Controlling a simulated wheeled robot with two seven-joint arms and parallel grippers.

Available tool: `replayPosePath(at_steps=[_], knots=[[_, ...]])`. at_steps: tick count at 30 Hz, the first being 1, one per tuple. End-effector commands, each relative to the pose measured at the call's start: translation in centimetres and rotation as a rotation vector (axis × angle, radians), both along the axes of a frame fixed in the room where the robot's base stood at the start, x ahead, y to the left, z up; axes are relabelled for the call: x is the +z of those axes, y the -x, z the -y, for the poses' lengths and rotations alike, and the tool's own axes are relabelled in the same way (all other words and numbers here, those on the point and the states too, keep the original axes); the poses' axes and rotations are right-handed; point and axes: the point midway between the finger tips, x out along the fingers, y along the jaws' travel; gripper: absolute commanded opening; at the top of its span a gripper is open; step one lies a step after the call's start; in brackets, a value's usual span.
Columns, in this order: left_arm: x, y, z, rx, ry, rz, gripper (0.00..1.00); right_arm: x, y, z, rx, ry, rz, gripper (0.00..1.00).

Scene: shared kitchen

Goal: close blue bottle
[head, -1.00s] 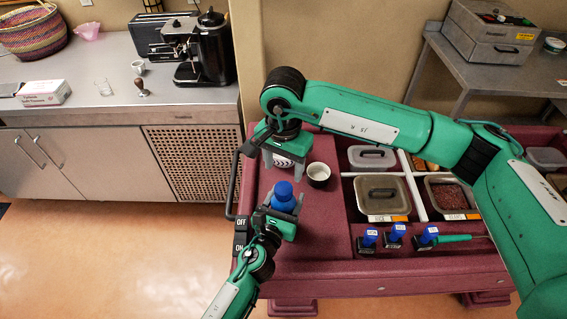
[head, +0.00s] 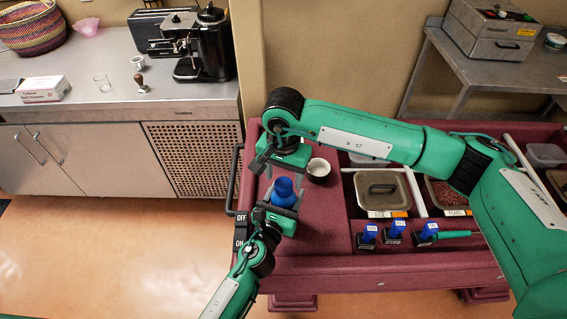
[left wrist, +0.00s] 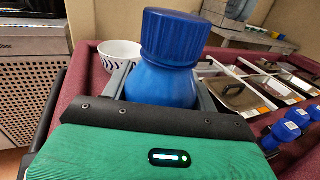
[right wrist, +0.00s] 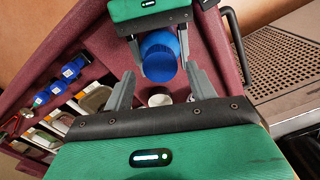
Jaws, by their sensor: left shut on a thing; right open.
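The blue bottle (head: 283,190) stands upright over the left part of the maroon cart. My left gripper (head: 281,210) is shut around its body. In the left wrist view, a ribbed dark blue cap (left wrist: 175,36) sits on top of the lighter blue bottle body (left wrist: 160,84); I cannot tell how tight it is. My right gripper (head: 284,174) is open and empty, pointing down just above and behind the bottle. In the right wrist view, the cap (right wrist: 159,58) shows just beyond the right gripper's open fingertips (right wrist: 158,78), apart from them.
A small white cup (head: 319,168) stands on the cart right of the bottle. Lidded containers (head: 383,192) and several blue-topped tools (head: 396,229) fill the cart's right side. The cart's front-left surface is clear.

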Motion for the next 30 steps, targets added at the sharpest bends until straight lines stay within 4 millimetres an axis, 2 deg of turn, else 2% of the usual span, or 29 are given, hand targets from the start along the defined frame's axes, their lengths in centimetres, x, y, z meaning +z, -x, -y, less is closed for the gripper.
replayPosePath(at_steps=[6, 17, 24, 30], knots=[[0.0, 0.0, 0.0, 0.000, 0.000, 0.001, 0.00, -2.3, 0.0, 0.0, 0.000, 0.000, 0.000, 0.58], [0.0, 0.0, 0.0, 0.000, 0.000, 0.001, 0.00, -2.8, 0.0, 0.0, 0.000, -0.001, 0.001, 0.58], [0.0, 0.0, 0.0, 0.000, 0.000, 0.001, 0.00, -2.8, 0.0, 0.0, 0.000, -0.001, 0.001, 0.13], [0.0, 0.0, 0.0, 0.000, 0.000, 0.001, 0.00, -2.7, 0.0, 0.0, -0.071, 0.000, 0.001, 0.13]])
